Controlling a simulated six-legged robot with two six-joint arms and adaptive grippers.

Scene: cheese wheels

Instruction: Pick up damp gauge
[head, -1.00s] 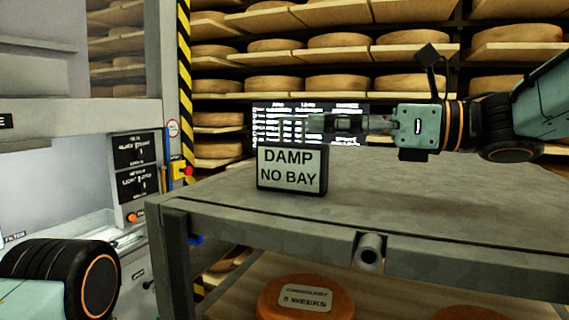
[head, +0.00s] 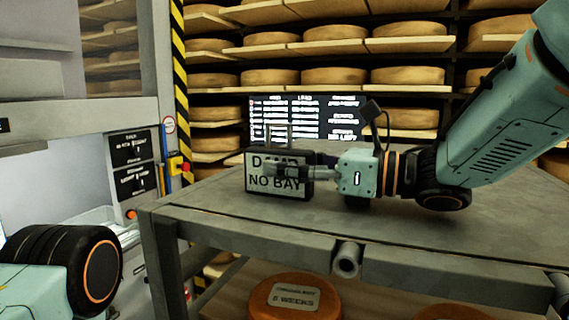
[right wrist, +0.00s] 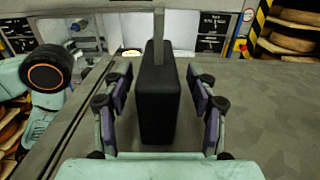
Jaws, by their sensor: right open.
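The damp gauge (head: 262,184) is a dark box with a white face reading "NO BAY" and a metal handle on top. It stands upright on the grey table near its left end. My right gripper (head: 275,171) is in front of part of its face in the head view and hides some of the lettering. In the right wrist view the dark gauge (right wrist: 158,95) stands between the two open fingers of my right gripper (right wrist: 160,88), with a gap on each side. Of my left arm only a joint shows at lower left in the head view; its gripper is out of view.
The grey table (head: 420,232) is otherwise clear around the gauge. A labelled cheese wheel (head: 296,299) lies on the shelf below. A lit text screen (head: 310,117) and shelves of cheese wheels stand behind. A grey cabinet with dark panels (head: 132,148) stands at left.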

